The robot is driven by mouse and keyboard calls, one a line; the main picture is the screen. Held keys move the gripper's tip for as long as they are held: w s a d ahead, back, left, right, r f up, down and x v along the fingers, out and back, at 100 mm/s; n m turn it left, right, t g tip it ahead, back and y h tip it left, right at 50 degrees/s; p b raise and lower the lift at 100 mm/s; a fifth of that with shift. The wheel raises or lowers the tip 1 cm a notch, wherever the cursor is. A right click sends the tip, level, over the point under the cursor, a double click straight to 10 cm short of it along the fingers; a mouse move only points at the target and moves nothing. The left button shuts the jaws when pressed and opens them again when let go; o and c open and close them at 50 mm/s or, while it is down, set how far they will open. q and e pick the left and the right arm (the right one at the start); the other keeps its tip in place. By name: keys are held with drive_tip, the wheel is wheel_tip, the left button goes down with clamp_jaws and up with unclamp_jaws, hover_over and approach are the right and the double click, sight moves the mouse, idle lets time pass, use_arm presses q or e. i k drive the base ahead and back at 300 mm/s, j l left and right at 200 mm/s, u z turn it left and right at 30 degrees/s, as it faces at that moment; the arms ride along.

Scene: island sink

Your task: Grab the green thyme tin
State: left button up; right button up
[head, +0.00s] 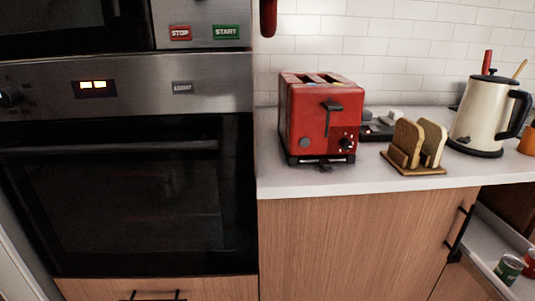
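Neither of my grippers shows in this view.
A white counter (360,181) with a red toaster (320,115), a rack of bread slices (412,146) and a cream kettle (483,115) is above the wooden cabinet (350,245). A black cabinet handle (459,233) juts out left of the tins. An oven (130,190) fills the left.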

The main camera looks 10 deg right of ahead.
sight(509, 268)
drive_tip(key=z, duration=1.85)
drive_tip(key=i+j+u, duration=0.45)
drive_tip(key=i+j, duration=0.4)
drive_tip(key=i, duration=0.15)
